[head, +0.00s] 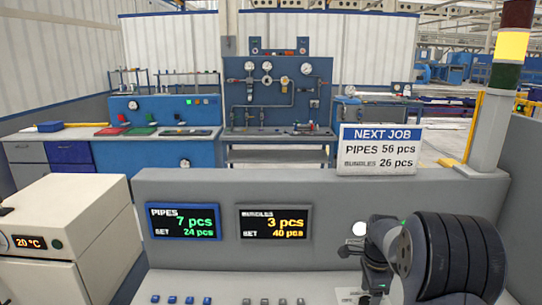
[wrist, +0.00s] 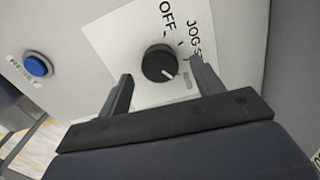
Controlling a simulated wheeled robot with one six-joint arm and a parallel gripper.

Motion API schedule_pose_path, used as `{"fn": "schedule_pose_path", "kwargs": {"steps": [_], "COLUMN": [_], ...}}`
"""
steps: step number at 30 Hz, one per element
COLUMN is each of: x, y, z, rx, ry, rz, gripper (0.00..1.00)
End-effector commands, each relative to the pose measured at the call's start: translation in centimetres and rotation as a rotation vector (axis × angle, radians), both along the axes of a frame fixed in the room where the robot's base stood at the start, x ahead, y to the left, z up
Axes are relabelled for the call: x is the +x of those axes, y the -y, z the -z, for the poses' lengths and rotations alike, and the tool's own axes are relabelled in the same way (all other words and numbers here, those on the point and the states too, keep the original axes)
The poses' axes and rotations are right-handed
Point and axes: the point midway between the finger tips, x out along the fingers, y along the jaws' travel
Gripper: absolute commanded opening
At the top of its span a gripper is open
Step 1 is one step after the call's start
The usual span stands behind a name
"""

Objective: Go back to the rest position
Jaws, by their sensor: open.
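My gripper (wrist: 160,92) is open in the wrist view, with its two dark fingers apart and nothing held between them. A black rotary knob (wrist: 159,63) on a white plate (wrist: 118,35) shows beyond and between the fingertips. The plate carries the words OFF and JOG. The knob's white pointer mark faces the lower right. I cannot tell whether the fingers touch the knob. In the head view my gripper (head: 376,283) is at the lower right, above the console, partly hidden by my arm.
A blue button (wrist: 37,64) sits left of the plate. The grey console (head: 330,200) has a PIPES display (head: 183,222) reading 7 pcs and a BUNDLES display (head: 273,222) reading 3 pcs. A NEXT JOB sign (head: 380,149) and a signal tower (head: 497,110) lit yellow stand behind.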

Motion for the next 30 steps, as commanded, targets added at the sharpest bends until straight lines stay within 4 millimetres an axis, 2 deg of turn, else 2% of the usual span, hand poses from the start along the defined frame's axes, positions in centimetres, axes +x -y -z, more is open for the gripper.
{"fn": "schedule_pose_path", "kwargs": {"steps": [3,30], "x": [-0.1,0.0], "y": [0.0,0.0], "z": [2.3,1.9], "rx": [0.001,0.000], "ry": [-0.004,0.000], "rz": [-0.007,-0.745], "gripper": [0.63,0.63]}}
